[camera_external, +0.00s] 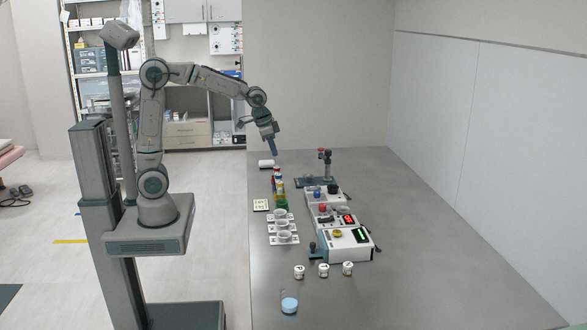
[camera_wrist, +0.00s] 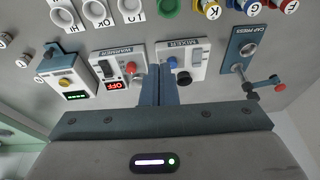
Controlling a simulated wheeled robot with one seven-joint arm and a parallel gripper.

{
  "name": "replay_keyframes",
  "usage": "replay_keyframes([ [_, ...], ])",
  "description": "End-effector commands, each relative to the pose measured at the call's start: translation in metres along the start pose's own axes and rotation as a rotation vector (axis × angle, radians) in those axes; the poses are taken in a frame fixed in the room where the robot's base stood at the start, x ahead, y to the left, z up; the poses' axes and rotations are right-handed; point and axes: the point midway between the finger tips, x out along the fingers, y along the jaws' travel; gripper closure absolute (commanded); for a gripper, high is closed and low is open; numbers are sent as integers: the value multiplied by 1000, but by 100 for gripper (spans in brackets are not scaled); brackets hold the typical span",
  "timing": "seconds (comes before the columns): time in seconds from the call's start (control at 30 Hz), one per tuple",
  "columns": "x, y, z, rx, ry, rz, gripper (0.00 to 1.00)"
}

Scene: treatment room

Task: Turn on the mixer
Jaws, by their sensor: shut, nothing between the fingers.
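The mixer (camera_wrist: 186,64) is a white box labelled MIXER in the wrist view. It carries a blue button (camera_wrist: 172,62), a black knob (camera_wrist: 183,78) and a grey switch (camera_wrist: 197,57). In the external view the mixer (camera_external: 325,199) stands in the row of devices on the grey table. My gripper (camera_external: 273,152) is shut and empty, pointing down above the table's far left part, apart from the mixer. In the wrist view my gripper's blue fingers (camera_wrist: 159,68) overlap the left side of the mixer in the picture.
The warmer (camera_wrist: 130,73), its red display reading OFF, sits left of the mixer in the wrist view. The cap press (camera_wrist: 242,47) is to the right. Coloured bottles (camera_external: 278,185) and white cups (camera_external: 283,238) line the table's (camera_external: 430,270) left side. Three small jars (camera_external: 323,270) stand nearer.

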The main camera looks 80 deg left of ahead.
Motion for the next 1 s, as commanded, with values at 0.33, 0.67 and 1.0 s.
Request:
replay_keyframes([
  [0.33,51,-60,-84,-14,27,17,100],
  [0.67,87,-99,-121,-28,51,31,100],
  [1.0,90,-104,-124,-29,55,32,100],
])
